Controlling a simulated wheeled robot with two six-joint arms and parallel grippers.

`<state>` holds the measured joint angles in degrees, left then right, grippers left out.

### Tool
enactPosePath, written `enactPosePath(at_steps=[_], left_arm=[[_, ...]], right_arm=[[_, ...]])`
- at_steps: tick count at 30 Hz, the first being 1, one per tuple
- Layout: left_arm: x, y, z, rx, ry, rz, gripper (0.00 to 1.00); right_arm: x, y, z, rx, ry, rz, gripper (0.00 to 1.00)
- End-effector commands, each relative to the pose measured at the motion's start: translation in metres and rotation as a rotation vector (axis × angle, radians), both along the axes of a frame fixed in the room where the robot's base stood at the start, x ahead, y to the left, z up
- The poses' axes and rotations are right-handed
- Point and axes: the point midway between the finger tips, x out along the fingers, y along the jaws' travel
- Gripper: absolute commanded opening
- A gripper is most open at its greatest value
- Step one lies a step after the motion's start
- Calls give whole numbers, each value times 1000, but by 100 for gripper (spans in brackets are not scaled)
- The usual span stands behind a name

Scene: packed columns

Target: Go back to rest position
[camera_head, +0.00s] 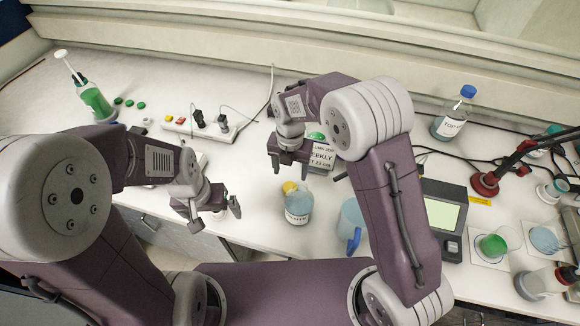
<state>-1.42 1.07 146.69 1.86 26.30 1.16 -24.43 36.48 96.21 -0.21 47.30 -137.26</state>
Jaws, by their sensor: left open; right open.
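My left gripper (210,215) is open over the bench's front edge, at the left of the middle. Its fingers point down and no object shows between them, though a small pale item lies close by. My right gripper (288,165) is open above the middle of the bench, its fingers pointing down.
A power strip (190,127) with plugs and cables lies at the back. A green-filled syringe-topped bottle (95,101) stands left. The bench (45,100) is clear at far left.

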Motion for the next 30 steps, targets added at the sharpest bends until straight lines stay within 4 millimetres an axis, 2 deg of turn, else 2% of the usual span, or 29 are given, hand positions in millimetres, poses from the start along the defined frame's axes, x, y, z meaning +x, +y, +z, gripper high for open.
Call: enactPosePath(at_steps=[3,6,17,24,30], left_arm=[[0,0,-2,0,0,0,100],[0,0,-2,0,0,0,100],[0,0,2,0,0,0,100],[0,0,57,0,0,0,100],[0,0,84,0,0,0,100]], right_arm=[[1,1,16,2,-4,0,64],[0,0,22,1,-1,0,64],[1,1,27,1,-3,0,64],[1,1,81,1,-3,0,64],[1,1,108,1,-3,0,64]])
